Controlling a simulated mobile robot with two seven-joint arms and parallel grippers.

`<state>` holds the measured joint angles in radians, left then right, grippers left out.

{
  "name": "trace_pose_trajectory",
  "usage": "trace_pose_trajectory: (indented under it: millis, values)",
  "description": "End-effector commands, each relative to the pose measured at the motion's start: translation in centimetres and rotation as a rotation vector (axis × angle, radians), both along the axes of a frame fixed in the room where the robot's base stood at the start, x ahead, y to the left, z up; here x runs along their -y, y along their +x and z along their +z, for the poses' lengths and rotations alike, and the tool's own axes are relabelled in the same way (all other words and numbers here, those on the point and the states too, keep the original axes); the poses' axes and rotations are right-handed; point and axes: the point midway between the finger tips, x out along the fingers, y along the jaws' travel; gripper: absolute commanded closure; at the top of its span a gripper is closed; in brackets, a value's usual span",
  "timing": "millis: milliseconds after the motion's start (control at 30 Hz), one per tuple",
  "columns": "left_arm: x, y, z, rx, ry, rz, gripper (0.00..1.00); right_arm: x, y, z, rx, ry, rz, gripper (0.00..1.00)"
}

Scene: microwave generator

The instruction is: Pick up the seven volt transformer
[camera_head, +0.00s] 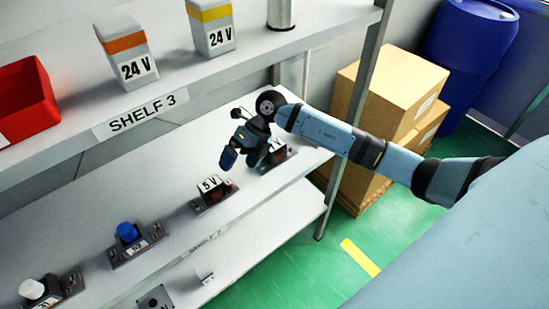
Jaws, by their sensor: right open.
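Small boxed units stand in a row on the shelf below the upper one. One is labelled "5 V" (211,187). Another unit (276,158), farther along to the right, has a reddish part and a white label. My right arm partly covers that label, so I cannot read it. No label reading seven volts is legible. My right gripper (241,117) is over the far part of this shelf, up and left of the partly covered unit. It is open and appears empty. My left gripper is out of view.
The upper shelf (140,128), marked "SHELF 3", holds two "24 V" boxes (128,50) and a red bin (26,98). A blue-topped unit (128,233) and a white-topped unit (32,289) stand nearer. A shelf post (352,115), cardboard boxes (393,85) and blue barrel (468,50) are at right.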

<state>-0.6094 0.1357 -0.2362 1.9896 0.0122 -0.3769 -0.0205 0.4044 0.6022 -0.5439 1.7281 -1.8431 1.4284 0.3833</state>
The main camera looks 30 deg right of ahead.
Motion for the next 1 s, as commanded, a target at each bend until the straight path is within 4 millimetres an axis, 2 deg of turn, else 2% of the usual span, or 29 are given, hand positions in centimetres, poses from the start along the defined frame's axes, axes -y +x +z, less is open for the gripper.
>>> trace_pose_trajectory:
  millis: [33, 100, 200, 300, 433, 733, 1000]
  values:
    - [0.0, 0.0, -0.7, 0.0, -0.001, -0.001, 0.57, 3.2, 1.7, 0.2, 0.016, -0.159, 0.002, 0.02]
    - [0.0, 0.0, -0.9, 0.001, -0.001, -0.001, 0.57, 7.1, 3.3, 0.9, 0.016, -0.352, -0.018, 0.02]
    - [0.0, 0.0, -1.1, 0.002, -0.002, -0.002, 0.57, 11.0, 4.6, 2.3, 0.01, -0.542, -0.058, 0.02]
    - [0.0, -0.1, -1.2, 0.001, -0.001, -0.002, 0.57, 13.2, 5.2, 3.0, 0.002, -0.638, -0.086, 0.02]
    - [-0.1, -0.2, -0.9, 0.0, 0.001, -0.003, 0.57, 13.8, 5.2, 1.8, -0.004, -0.669, -0.095, 0.02]
    - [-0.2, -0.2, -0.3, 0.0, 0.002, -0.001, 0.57, 13.7, 5.2, -3.8, -0.004, -0.662, -0.093, 0.02]
    - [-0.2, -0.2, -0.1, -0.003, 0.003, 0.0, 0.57, 13.9, 5.2, -5.9, -0.003, -0.662, -0.093, 0.02]
